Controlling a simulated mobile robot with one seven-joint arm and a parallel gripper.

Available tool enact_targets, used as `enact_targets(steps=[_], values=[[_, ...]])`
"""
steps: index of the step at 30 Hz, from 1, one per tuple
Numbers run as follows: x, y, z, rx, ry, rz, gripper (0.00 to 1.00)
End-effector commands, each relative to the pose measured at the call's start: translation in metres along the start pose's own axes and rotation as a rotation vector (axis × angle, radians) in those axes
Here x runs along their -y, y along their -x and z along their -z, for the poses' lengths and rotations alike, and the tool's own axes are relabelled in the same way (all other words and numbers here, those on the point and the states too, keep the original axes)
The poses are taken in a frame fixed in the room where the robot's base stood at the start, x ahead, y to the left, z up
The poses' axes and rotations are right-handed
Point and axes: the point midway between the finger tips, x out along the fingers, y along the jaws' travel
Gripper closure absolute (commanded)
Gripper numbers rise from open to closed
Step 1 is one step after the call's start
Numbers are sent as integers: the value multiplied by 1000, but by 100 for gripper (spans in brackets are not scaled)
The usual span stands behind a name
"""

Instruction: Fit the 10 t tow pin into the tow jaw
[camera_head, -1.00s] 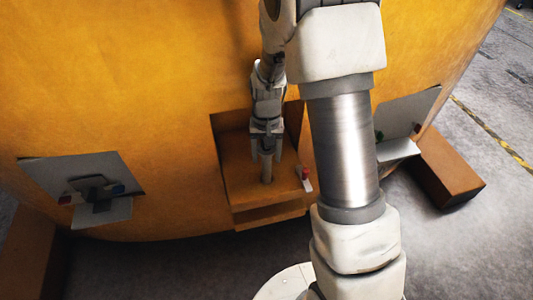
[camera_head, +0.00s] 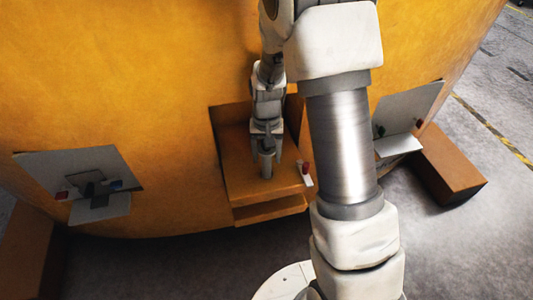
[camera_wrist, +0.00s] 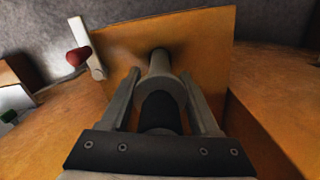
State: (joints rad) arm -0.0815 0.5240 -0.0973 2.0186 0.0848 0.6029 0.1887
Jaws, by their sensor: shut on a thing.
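My gripper (camera_head: 266,145) points down over the orange tow jaw (camera_head: 255,209), which is set in a recess of the yellow casting. The gripper is shut on the grey tow pin (camera_head: 267,163). In the wrist view the pin (camera_wrist: 160,90) stands between the two fingers, with a dark band near the gripper and a wider grey collar further down. The pin's narrower far end (camera_wrist: 159,59) meets the jaw's upper plate (camera_wrist: 205,50). The head view shows the pin upright at that plate. How deep it sits in a hole is hidden.
A red-tipped white part (camera_head: 306,172) stands at the jaw's right edge, also in the wrist view (camera_wrist: 81,57). Grey plates with small coloured parts sit at left (camera_head: 80,177) and right (camera_head: 405,115). A brown block (camera_head: 448,165) lies at right. My arm hides the middle right.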

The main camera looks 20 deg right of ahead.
Motion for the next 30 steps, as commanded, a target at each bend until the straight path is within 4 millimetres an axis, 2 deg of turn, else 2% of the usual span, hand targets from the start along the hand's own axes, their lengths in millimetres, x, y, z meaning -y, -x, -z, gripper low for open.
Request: enact_targets(steps=[30], values=[[0,-25,1,-3,0,1,100]])
